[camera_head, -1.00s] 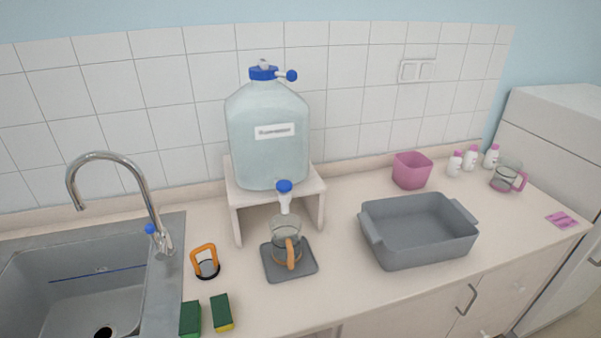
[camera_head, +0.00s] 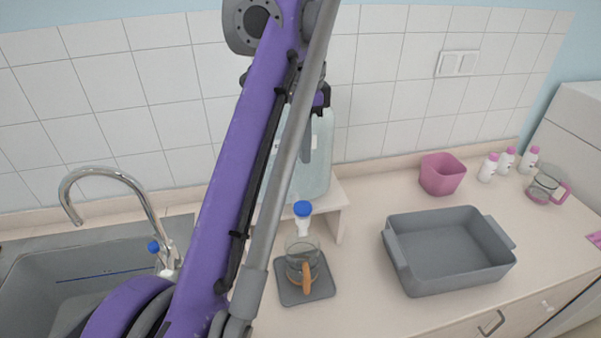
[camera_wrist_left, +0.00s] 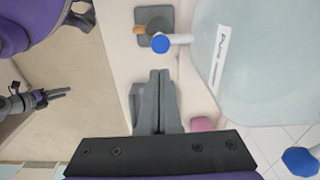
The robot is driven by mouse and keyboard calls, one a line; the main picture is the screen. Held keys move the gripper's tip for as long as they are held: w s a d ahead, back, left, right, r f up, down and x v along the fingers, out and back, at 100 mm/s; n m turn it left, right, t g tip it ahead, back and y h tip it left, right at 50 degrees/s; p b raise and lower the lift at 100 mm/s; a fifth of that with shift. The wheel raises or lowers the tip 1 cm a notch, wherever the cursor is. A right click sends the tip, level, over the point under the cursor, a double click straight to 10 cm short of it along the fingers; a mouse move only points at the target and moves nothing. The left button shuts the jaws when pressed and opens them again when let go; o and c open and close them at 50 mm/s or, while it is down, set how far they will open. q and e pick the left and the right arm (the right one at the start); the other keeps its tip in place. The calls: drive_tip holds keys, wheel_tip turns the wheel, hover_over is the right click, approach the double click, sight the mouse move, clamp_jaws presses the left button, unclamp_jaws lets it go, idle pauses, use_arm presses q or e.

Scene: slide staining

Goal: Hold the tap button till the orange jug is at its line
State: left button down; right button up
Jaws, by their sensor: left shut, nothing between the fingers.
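The clear jug (camera_head: 301,247) with an orange handle (camera_head: 306,279) stands upright on a dark grey mat (camera_head: 290,293), under the tap (camera_head: 303,228) of the big water bottle (camera_head: 320,165). I cannot make out its line or any water level. The blue tap button (camera_head: 302,208) tops the tap; it also shows in the left wrist view (camera_wrist_left: 160,43). My left gripper (camera_head: 307,160) is shut and empty, above the button and apart from it, in front of the bottle. Its fingers show in the left wrist view (camera_wrist_left: 158,74). My right gripper (camera_wrist_left: 66,92) is small there, far from the tap; its jaws are unclear.
My left arm hides much of the bottle and its stand (camera_head: 341,210). The sink (camera_head: 40,285) and faucet (camera_head: 130,185) are left. A grey basin (camera_head: 447,283), pink container (camera_head: 441,175), white bottles (camera_head: 507,160) and pink-handled jug (camera_head: 544,187) are right.

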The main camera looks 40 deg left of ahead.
sight(302, 208)
use_arm(q)
drive_tip(key=shift+m, duration=0.3)
drive_tip(key=f, duration=0.3)
drive_tip(key=f+b, duration=0.1)
drive_tip(key=f, duration=0.3)
drive_tip(key=f+b, duration=0.1)
drive_tip(key=f, duration=0.3)
drive_tip(key=shift+a, duration=0.3)
drive_tip(key=shift+f+b, duration=0.3)
drive_tip(key=shift+f, duration=0.35)
use_arm(e)
drive_tip(key=shift+s+f, duration=0.25)
drive_tip(key=shift+f, duration=0.35)
drive_tip(key=shift+s+f, duration=0.25)
drive_tip(key=shift+f, duration=0.35)
drive_tip(key=shift+s+f, duration=0.25)
drive_tip(key=shift+f, duration=0.35)
use_arm(q)
drive_tip(key=shift+w, duration=0.1)
wheel_tip(302, 208, down, 2)
drive_tip(key=shift+f+b, duration=0.1)
drive_tip(key=shift+b, duration=0.2)
drive_tip(key=shift+s+d, duration=0.25)
drive_tip(key=shift+w+f, duration=0.1)
drive_tip(key=shift+f, duration=0.05)
use_arm(e)
drive_tip(key=shift+s+f, duration=0.25)
drive_tip(key=shift+f, duration=0.2)
idle(2.5)
